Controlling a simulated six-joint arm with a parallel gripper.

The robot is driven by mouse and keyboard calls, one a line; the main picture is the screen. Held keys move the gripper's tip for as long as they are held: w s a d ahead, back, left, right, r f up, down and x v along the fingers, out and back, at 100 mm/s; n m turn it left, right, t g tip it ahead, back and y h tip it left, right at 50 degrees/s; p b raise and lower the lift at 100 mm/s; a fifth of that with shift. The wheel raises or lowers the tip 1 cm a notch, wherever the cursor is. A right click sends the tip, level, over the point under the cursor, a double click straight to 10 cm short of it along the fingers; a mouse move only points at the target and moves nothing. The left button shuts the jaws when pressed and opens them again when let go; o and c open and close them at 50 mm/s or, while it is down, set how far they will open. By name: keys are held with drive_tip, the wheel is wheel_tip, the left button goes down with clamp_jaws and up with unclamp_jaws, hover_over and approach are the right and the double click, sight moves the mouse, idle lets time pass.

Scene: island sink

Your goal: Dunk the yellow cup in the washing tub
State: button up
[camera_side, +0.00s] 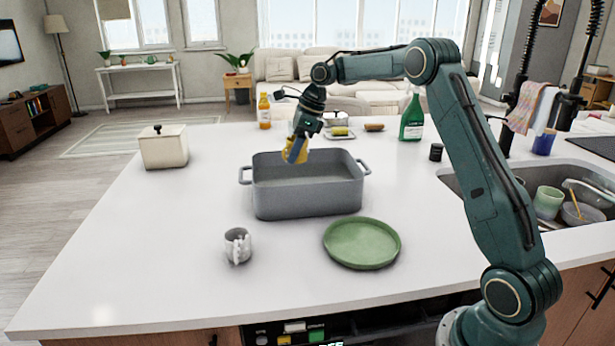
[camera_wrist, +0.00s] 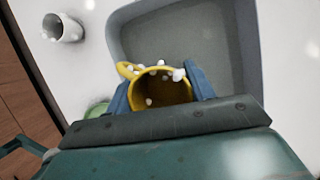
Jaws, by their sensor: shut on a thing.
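The yellow cup (camera_side: 295,150) is held by my gripper (camera_side: 298,143) over the grey washing tub (camera_side: 308,202), near its back wall in the side view. In the wrist view, the gripper (camera_wrist: 160,90) has a blue finger on each side of the yellow cup (camera_wrist: 150,75). The cup's open mouth and dark inside face the camera, and white bits sit around its rim. The tub (camera_wrist: 180,35) lies beyond it, with a plain grey floor. The cup looks tilted. I cannot tell how far its lower end is from the tub floor.
A white-and-grey cup (camera_side: 238,246) and a green plate (camera_side: 362,243) stand in front of the tub. A cream lidded box (camera_side: 163,147) is at left. Orange (camera_side: 264,111) and green (camera_side: 411,117) bottles stand behind. The sink (camera_side: 560,200) is at right.

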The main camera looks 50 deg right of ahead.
drive_tip(key=d, duration=0.1)
drive_tip(key=d+m, duration=0.1)
drive_tip(key=d, duration=0.1)
drive_tip(key=w+d+r+m, duration=0.1)
drive_tip(key=shift+d+t, duration=0.3)
drive_tip(key=shift+d, duration=0.1)
drive_tip(key=shift+f+h, duration=0.25)
drive_tip(key=shift+h, duration=0.05)
drive_tip(key=shift+f, duration=6.45)
drive_tip(key=shift+r, duration=0.15)
wheel_tip(320, 180, up, 13)
